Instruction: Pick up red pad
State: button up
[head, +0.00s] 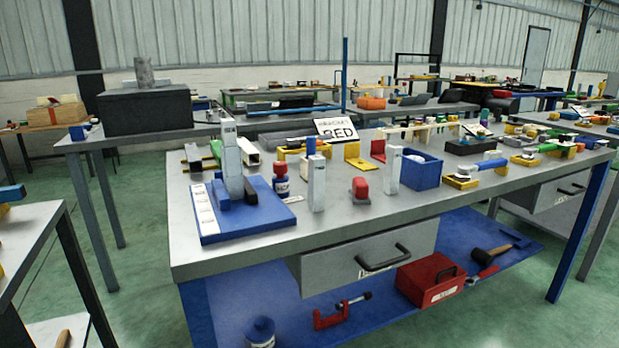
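A small red block with a rounded top (361,187) stands on the grey workbench (340,222), near its front middle. It may be the red pad. I cannot tell for certain which one is the pad. My gripper is not in the head view.
Grey-white upright posts (317,184) and (393,169) stand close on either side of the red block. A blue base (242,222) with a tall post is at left. A blue bin (424,170) stands right. The bench's front strip is clear.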

aim_at(359, 192)
jog(key=l+u, duration=0.15)
jog(key=u, duration=0.9)
jog(key=l+u, duration=0.85)
jog(key=l, duration=0.3)
jog(key=k+l+u, duration=0.15)
jog(key=l, duration=0.25)
jog(key=l+u, duration=0.15)
jog(key=l, duration=0.25)
jog(key=k+l+u, duration=0.1)
jog(key=l, duration=0.25)
jog(key=k+l, duration=0.15)
jog(key=l, duration=0.2)
jog(key=k+l, duration=0.15)
jog(key=l, duration=0.2)
jog(key=k+l, duration=0.15)
jog(key=l, duration=0.25)
jog(key=k+l+u, duration=0.1)
jog(key=l, duration=0.25)
jog(key=k+l, duration=0.2)
jog(key=l, duration=0.15)
